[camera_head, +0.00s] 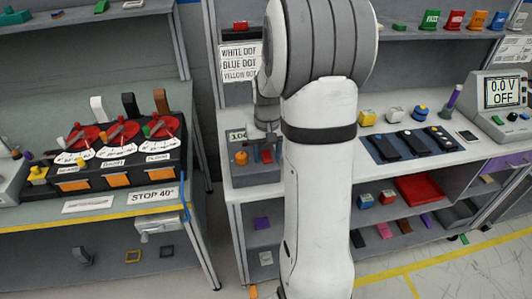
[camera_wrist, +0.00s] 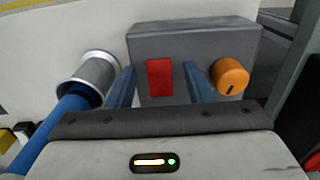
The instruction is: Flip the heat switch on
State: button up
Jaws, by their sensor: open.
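A grey module box (camera_wrist: 195,40) fills the upper middle of the wrist view, with a red switch (camera_wrist: 160,78) on its face and an orange round knob (camera_wrist: 231,76) to the right. No heat label is readable on it. My gripper (camera_wrist: 161,88) is open and empty, with one blue finger on each side of the red switch. I cannot tell whether the fingers touch it. In the head view the orange knob (camera_head: 241,158) and red switch (camera_head: 266,157) show on the box at the shelf's left end, under my gripper, partly hidden by my arm.
A metal cylinder (camera_wrist: 92,75) with a blue hose stands left of the box in the wrist view. A sign (camera_head: 240,63) hangs behind my gripper.

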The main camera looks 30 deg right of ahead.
jog(key=c, duration=1)
jog(key=g+p, duration=0.1)
jog(key=p, duration=0.2)
jog(key=shift+w+r+g, duration=0.25)
jog(key=shift+r+g, duration=0.15)
jog(key=p, duration=0.1)
jog(key=g+y+p, duration=0.1)
jog(key=p, duration=0.1)
jog(key=shift+w+d+f+g, duration=0.1)
jog(key=shift+w+d+g, duration=0.05)
jog(key=shift+w+g, duration=0.15)
jog(key=shift+f+g+p, duration=0.1)
jog(key=shift+g+p, duration=0.2)
jog(key=shift+g, duration=0.2)
jog(key=o, duration=1)
